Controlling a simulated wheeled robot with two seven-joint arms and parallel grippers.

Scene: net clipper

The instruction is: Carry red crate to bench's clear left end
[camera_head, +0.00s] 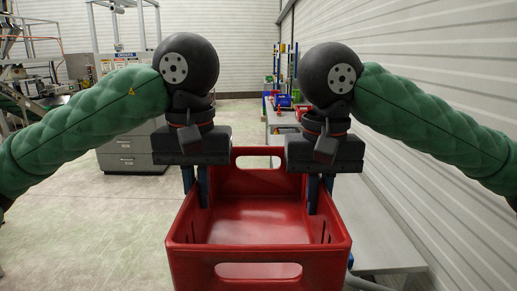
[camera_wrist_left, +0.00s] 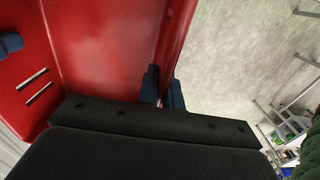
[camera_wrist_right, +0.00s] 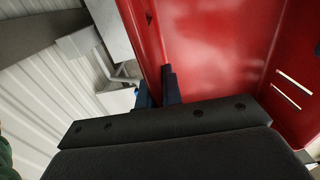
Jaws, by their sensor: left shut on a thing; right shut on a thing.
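The red crate (camera_head: 258,228) is upright and empty in the middle of the head view, with handle slots in its near and far walls. My left gripper (camera_head: 197,192) is shut on the crate's left side wall. In the left wrist view its fingers (camera_wrist_left: 162,90) straddle the red wall. My right gripper (camera_head: 319,194) is shut on the right side wall, and its fingers (camera_wrist_right: 158,90) straddle that wall in the right wrist view. The crate hangs between both grippers, and the floor shows to its left. A grey bench (camera_head: 372,235) is behind and to the right of the crate, partly hidden.
Further along the wall are a blue bin (camera_head: 285,101) and other small items on the bench. The white corrugated wall (camera_head: 440,70) runs close along the right. A grey drawer cabinet (camera_head: 130,150) stands at the back left. Open floor (camera_head: 90,225) lies to the left.

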